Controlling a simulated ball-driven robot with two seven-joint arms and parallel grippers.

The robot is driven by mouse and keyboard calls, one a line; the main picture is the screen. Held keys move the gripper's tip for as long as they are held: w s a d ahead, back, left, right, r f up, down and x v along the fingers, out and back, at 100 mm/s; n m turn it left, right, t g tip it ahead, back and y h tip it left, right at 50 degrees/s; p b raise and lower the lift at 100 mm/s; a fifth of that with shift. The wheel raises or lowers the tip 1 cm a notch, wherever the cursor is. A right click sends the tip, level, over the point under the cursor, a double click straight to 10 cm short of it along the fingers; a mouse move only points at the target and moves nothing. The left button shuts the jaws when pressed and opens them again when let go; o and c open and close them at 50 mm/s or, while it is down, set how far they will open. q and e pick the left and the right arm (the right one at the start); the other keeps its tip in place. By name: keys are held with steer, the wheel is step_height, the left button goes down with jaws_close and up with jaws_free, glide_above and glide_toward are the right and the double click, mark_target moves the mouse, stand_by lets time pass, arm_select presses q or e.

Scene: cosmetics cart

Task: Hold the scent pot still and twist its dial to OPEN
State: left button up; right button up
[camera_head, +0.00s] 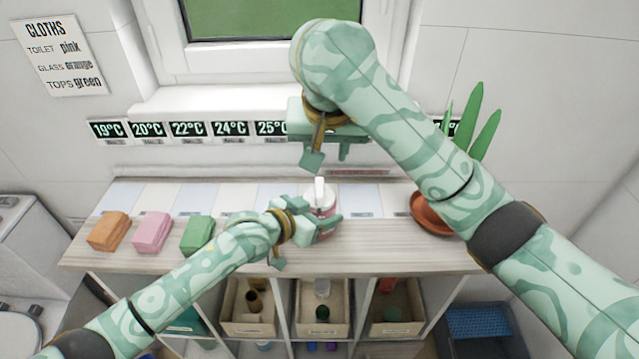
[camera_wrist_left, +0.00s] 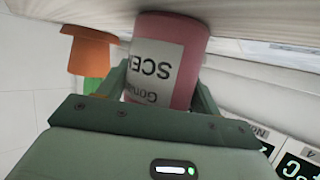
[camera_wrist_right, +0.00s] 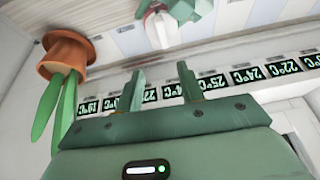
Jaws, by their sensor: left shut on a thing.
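The scent pot (camera_head: 325,204) stands on the wooden counter, pink-red with a pale label and a white upright dial piece (camera_head: 319,188) on top. In the left wrist view the pot (camera_wrist_left: 185,62) appears upside down, with part of its label readable as "SCE". My left gripper (camera_head: 324,224) is shut around the pot's body, one finger on each side. My right gripper (camera_head: 330,153) is above and behind the pot, in front of the window ledge, apart from it. Its two fingers (camera_wrist_right: 163,85) are spread with nothing between them. The dial's marking is too small to read.
Orange (camera_head: 109,231), pink (camera_head: 151,232) and green (camera_head: 197,235) folded cloths lie on the counter (camera_head: 380,262) at left. A terracotta plant pot (camera_head: 429,214) stands at right, near my right forearm. Temperature displays (camera_head: 188,129) line the wall. Bins (camera_head: 322,327) sit below.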

mark_target(320, 187)
steer(key=x, duration=0.8)
steer(key=s+x, duration=0.1)
steer(key=x, duration=0.3)
steer(key=shift+a+f, duration=0.4)
jaws_close()
